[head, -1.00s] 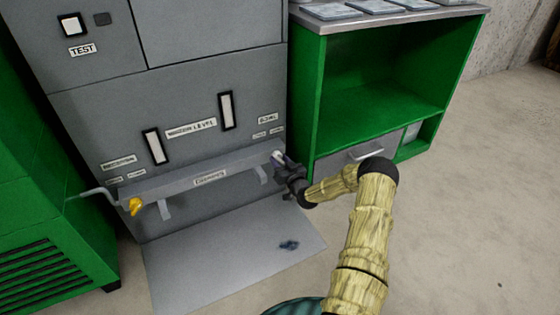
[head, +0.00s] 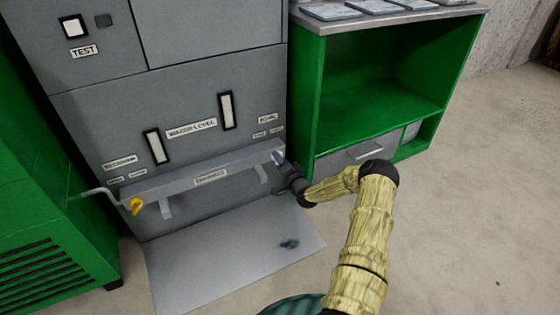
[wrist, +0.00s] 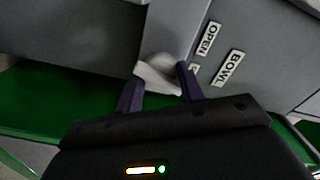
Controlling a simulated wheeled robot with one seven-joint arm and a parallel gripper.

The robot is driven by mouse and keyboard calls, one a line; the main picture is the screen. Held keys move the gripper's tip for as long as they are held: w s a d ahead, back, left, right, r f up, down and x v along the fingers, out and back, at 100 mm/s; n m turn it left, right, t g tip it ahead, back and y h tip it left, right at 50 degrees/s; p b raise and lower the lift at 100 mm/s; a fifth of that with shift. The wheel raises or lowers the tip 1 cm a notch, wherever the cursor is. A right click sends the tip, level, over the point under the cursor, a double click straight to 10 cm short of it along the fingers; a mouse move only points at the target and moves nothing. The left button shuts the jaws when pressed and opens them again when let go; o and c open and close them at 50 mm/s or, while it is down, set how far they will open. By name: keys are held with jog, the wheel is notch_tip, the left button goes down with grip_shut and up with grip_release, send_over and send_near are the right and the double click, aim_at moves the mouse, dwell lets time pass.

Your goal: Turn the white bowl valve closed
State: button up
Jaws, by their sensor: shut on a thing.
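The white bowl valve handle (wrist: 158,74) shows in the wrist view, between the two dark purple fingers of my gripper (wrist: 160,82). My gripper is shut on the handle, with one finger on each side. In the head view my gripper (head: 279,158) is at the right end of the grey ledge and mostly hides the valve. The BOWL label (wrist: 230,68) and the OPEN label (wrist: 209,39) are right of the handle in the wrist view. The fingers partly cover the handle, and I cannot tell its exact angle.
The grey ledge (head: 210,180) runs along the machine front. A yellow valve (head: 137,205) on a pipe is at its left end. A green cabinet (head: 308,95) with a drawer handle (head: 366,151) stands close right of my gripper. A grey floor plate (head: 215,265) lies below.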

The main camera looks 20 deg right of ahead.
jog(key=m, duration=0.5)
jog(key=shift+f+m+b, duration=0.1)
jog(key=shift+m+b, duration=0.2)
jog(key=shift+b, duration=0.05)
dwell(0.3)
jog(key=o, duration=1)
jog(key=shift+s, duration=0.1)
jog(key=s+p, duration=0.7)
jog(key=s, duration=1)
jog(key=shift+s+d, duration=0.15)
jog(key=shift+d, duration=0.1)
